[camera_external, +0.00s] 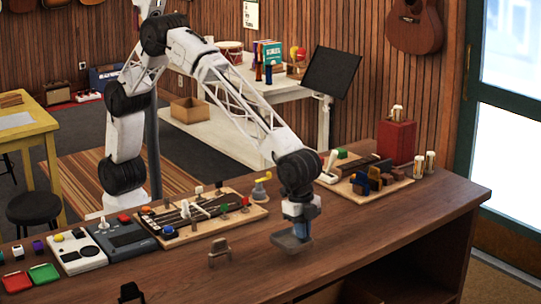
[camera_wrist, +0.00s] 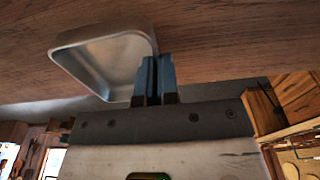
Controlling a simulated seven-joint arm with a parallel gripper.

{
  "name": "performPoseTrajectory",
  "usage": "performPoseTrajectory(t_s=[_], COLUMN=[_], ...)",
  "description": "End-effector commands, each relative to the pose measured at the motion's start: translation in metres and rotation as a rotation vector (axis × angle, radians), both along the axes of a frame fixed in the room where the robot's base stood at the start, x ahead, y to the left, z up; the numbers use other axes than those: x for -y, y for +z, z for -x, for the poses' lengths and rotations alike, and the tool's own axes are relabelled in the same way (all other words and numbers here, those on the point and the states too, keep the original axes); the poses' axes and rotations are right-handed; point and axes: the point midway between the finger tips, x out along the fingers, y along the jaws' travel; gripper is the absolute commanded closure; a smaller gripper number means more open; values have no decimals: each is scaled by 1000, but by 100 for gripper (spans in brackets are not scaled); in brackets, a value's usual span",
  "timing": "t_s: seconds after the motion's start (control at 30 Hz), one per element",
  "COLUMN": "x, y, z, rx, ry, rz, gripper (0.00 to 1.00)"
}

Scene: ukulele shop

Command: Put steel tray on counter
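The steel tray (camera_external: 291,243) is a small, shallow, grey metal tray over the right-middle part of the wooden counter (camera_external: 375,228). In the wrist view the tray (camera_wrist: 105,62) shows its open inside at the upper left, and it looks tilted there. My gripper (camera_external: 306,226) points down, with its blue fingers close together on the tray's right wall. In the wrist view the fingers (camera_wrist: 155,62) pinch that wall between them. I cannot tell whether the tray's underside touches the counter.
A small brown stand (camera_external: 219,250) is left of the tray. A wooden board with a ukulele neck and small parts (camera_external: 200,219) lies further left. The counter's right front is clear.

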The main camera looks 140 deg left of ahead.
Motion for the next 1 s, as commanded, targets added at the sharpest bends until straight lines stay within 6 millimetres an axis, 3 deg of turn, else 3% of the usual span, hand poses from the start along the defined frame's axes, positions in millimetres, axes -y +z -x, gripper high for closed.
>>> performPoseTrajectory(t_s=[0.33,0.87,1.0], x=[0,0,0], y=[-31,-37,-37], z=[0,0,0], rx=[-2,-1,-1], ry=[0,0,0], rz=[0,0,0], gripper=[100,100,76])
